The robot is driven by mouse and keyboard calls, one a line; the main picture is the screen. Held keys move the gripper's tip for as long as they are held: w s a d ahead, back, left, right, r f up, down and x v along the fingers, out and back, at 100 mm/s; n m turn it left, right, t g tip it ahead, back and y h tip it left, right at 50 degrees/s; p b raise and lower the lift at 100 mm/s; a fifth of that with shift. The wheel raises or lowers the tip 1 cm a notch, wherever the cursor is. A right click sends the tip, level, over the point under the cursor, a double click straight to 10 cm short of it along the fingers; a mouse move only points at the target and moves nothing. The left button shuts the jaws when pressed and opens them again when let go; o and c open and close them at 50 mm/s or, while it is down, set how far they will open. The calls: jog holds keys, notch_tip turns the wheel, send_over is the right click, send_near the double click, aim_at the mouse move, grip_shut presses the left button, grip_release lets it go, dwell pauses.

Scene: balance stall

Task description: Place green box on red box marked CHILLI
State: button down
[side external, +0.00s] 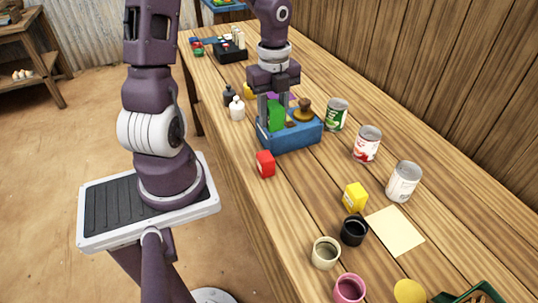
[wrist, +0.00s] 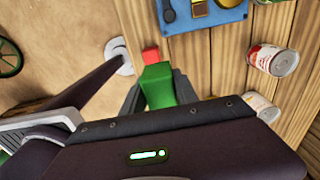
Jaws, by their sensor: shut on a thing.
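My gripper (side external: 274,119) is shut on a green box (side external: 277,113), with one finger on each side of it. The green box also shows between the fingers in the wrist view (wrist: 158,86). In the side external view, it overlaps the blue balance base, held above the table. A small red box (side external: 265,164) stands on the table near its left edge, in front of the blue base. The red box also shows in the wrist view (wrist: 151,55), just past the end of the green box and partly hidden by it. Its lettering is too small to read.
The blue balance base (side external: 290,139) carries a brass-coloured pan. Several cans, including a green one (side external: 336,114) and a red-labelled one (side external: 366,144), stand to the right. A yellow box (side external: 355,197) and cups stand nearer the camera. White and dark bottles stand behind the red box.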

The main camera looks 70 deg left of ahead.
aim_at(266, 156)
jog(key=shift+s+a+f, duration=0.1)
jog(key=shift+s, duration=0.4)
jog(key=shift+s+a+f, duration=0.1)
jog(key=shift+s, duration=0.4)
notch_tip(266, 156, down, 9)
jog(key=shift+f, duration=0.15)
jog(key=shift+f, duration=0.15)
jog(key=c, duration=0.9)
grip_release()
